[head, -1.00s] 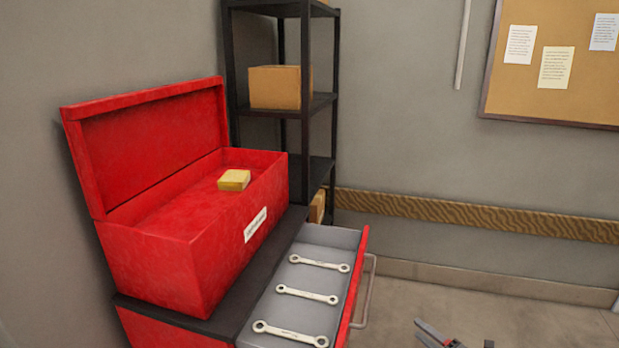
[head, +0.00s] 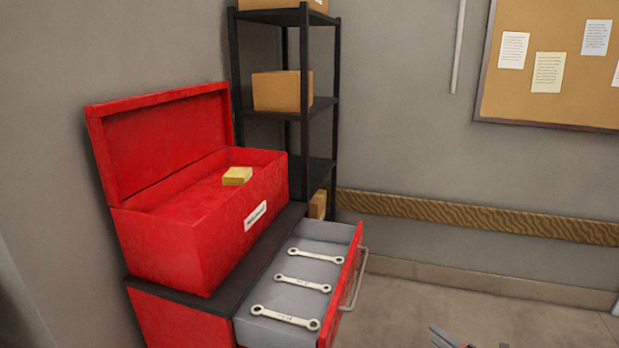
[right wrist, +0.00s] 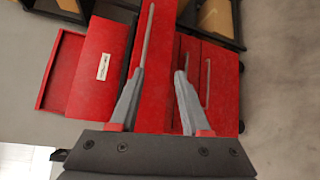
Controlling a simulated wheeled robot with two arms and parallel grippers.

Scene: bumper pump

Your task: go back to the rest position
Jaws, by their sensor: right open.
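My right gripper (head: 452,338) shows at the bottom edge of the head view, to the right of the open drawer and apart from it. In the right wrist view my right gripper (right wrist: 158,85) is open with nothing between its fingers, and the red cabinet is beyond it. My left gripper is not in view. The red toolbox (head: 160,246) stands with its lid up on the black cabinet top (head: 232,290). A small yellow block (head: 237,176) sits in the toolbox. The drawer (head: 352,290) is pulled out with several wrenches (head: 303,284) in it.
A black shelf rack (head: 306,100) with cardboard boxes (head: 282,91) stands behind the cabinet. A cork board (head: 560,95) hangs on the back wall. The floor (head: 500,310) right of the drawer is clear apart from my gripper.

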